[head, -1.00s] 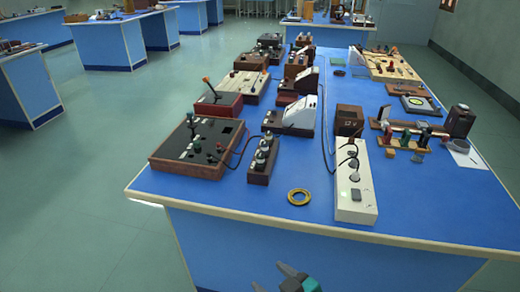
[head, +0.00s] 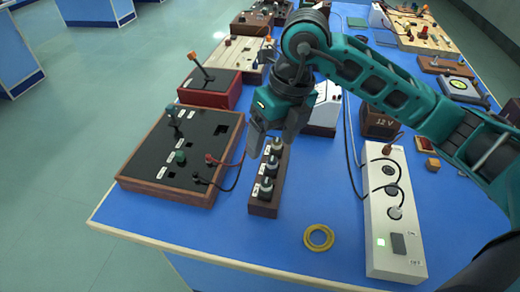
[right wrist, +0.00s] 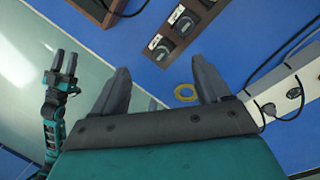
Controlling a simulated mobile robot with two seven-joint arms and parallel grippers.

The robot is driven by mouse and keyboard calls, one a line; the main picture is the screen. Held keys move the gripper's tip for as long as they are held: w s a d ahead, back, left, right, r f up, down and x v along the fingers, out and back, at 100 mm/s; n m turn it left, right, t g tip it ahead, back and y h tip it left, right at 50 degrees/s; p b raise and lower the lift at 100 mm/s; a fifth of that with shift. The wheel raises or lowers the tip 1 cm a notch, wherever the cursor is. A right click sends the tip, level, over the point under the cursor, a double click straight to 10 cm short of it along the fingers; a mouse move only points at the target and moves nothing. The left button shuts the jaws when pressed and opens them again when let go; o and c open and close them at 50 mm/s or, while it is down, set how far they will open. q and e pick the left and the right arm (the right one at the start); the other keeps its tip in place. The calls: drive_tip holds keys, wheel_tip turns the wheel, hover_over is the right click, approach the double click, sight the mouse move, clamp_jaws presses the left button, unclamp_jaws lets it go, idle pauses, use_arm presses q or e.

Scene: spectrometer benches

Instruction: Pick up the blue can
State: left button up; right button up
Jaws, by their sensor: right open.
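I see no blue can in either view. My right gripper (head: 272,138) is open and empty above the far end of a narrow wooden block with several grey knobs (head: 264,208). Its two fingers also show spread apart in the right wrist view (right wrist: 161,75), with the blue bench top beyond them. My left gripper (right wrist: 65,62) shows small at the left of the right wrist view, fingers apart with nothing between them. My right gripper and arm hide part of the bench behind them.
A black-topped wooden panel (head: 200,140) lies left of the knob block. A yellow ring (head: 319,238) lies near the front edge, left of a white power strip (head: 392,245) with cables. A dark box marked 12 V (head: 379,122) stands behind. Front bench top is mostly clear.

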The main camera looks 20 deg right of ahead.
drive_tip(key=w+d+h, duration=0.2)
drive_tip(key=d, duration=0.1)
hover_over(273, 159)
drive_tip(key=s, duration=0.1)
drive_tip(key=shift+m, duration=0.3)
drive_tip(key=f, duration=0.5)
drive_tip(key=shift+d, duration=0.25)
drive_tip(key=shift+t, duration=0.3)
drive_tip(key=f, duration=0.4)
drive_tip(key=w+f, duration=0.1)
drive_tip(key=f, duration=0.1)
drive_tip(key=shift+a+f, duration=0.2)
drive_tip(key=shift+a, duration=0.1)
use_arm(q)
drive_tip(key=shift+w+f, duration=0.2)
drive_tip(key=shift+f, duration=0.05)
use_arm(e)
drive_tip(key=shift+c, duration=1.4)
drive_tip(key=shift+w, duration=0.1)
drive_tip(key=c, duration=0.8)
use_arm(q)
drive_tip(key=shift+w, duration=0.1)
use_arm(e)
drive_tip(key=shift+r, duration=0.2)
